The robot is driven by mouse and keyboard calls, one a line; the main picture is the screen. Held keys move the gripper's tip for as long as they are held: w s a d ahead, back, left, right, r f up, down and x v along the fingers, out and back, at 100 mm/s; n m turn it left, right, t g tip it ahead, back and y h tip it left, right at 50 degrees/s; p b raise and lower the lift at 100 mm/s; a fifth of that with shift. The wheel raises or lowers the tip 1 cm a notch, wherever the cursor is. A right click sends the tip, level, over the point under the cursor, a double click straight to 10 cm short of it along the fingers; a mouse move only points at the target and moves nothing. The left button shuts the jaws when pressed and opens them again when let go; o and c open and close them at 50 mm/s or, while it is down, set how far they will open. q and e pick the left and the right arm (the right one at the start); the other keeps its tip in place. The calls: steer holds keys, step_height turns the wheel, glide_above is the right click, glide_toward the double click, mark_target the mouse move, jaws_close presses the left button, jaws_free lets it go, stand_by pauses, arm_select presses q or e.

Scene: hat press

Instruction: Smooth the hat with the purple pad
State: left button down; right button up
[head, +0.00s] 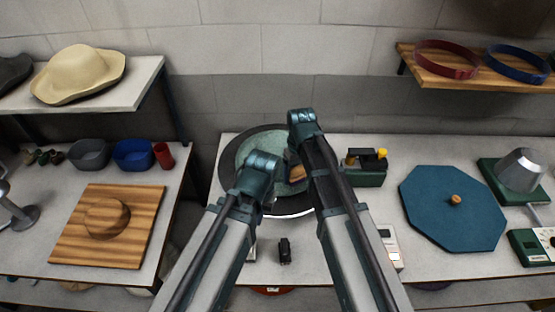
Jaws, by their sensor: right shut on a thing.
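A green, round form, which looks like the hat (243,150), lies on a dark round plate (226,178) at the centre of the right table. My arms hide much of it. My right gripper (292,157) is over the right part of the plate, shut on a brown, wood-like piece (297,174). No purple shows, so I cannot tell whether this piece belongs to the purple pad. My left arm's wrist is over the front of the plate; its fingers are hidden behind the arm.
A dark green device with a yellow knob (381,154) stands right of the plate, then a blue octagonal board (430,215). A small black object (285,250) lies in front. A cream hat (78,72) sits on the left shelf. A gap separates the tables.

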steer(key=shift+f+b, duration=1)
steer(key=shift+f, duration=0.05)
stand_by(0.7)
steer(key=shift+r, duration=0.15)
steer(key=shift+s+f, duration=0.1)
steer(key=shift+f, duration=0.15)
stand_by(1.9)
steer(key=shift+a+r, duration=0.1)
stand_by(0.4)
stand_by(1.0)
stand_by(0.4)
stand_by(1.1)
